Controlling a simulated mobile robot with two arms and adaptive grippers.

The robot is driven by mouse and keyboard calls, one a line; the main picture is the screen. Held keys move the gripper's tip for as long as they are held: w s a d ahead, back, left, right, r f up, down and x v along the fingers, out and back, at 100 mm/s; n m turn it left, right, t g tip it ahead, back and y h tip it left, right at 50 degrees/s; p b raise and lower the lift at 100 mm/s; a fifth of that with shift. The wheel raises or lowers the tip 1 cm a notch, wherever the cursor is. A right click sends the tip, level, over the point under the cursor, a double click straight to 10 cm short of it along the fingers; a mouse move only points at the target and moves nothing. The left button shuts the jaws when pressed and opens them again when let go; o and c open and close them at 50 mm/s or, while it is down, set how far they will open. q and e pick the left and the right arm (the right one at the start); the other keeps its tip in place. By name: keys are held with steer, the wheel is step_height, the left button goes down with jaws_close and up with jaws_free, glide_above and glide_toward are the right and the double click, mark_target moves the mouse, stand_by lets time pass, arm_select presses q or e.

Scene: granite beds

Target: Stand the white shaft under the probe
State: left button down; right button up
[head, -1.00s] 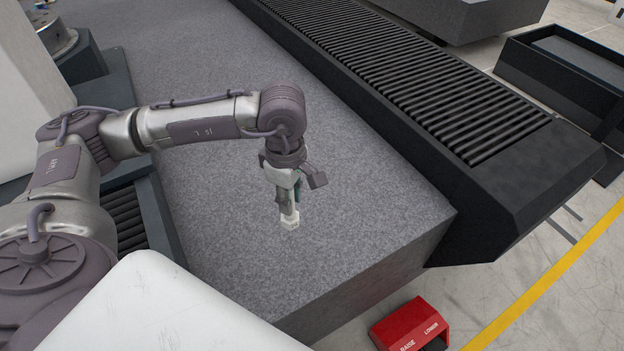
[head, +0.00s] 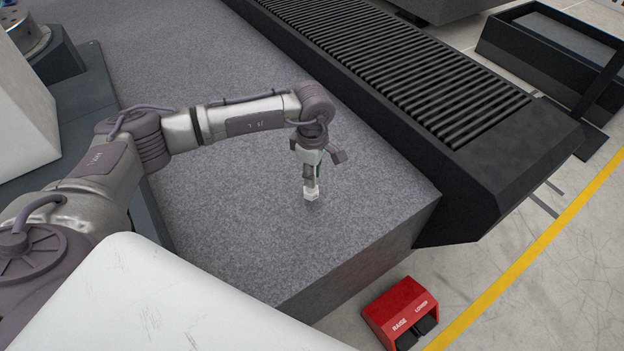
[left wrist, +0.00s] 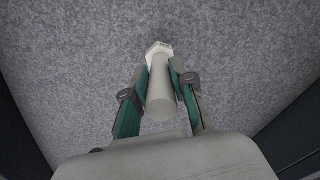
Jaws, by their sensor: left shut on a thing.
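The white shaft (left wrist: 161,97) is held between the two green-padded fingers of my left gripper (left wrist: 160,80) in the left wrist view. It has a pale round body and a wider angular white end (left wrist: 158,50). In the head view my left gripper (head: 311,182) points down over the granite bed (head: 240,230), and the shaft's white end (head: 312,193) shows at its tips. I cannot tell whether that end touches the granite. The probe is not in view. My right gripper is not in view.
A black ribbed cover (head: 400,80) runs along the right side of the granite. A red pedal box (head: 401,312) marked RAISE and LOWER sits on the floor by the near edge. A dark open bin (head: 545,65) stands at the upper right. The granite around the gripper is clear.

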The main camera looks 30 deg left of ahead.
arm_select(q)
steer(key=shift+f, duration=1.7)
steer(key=c, duration=1)
jaws_free()
steer(key=shift+o, duration=0.2)
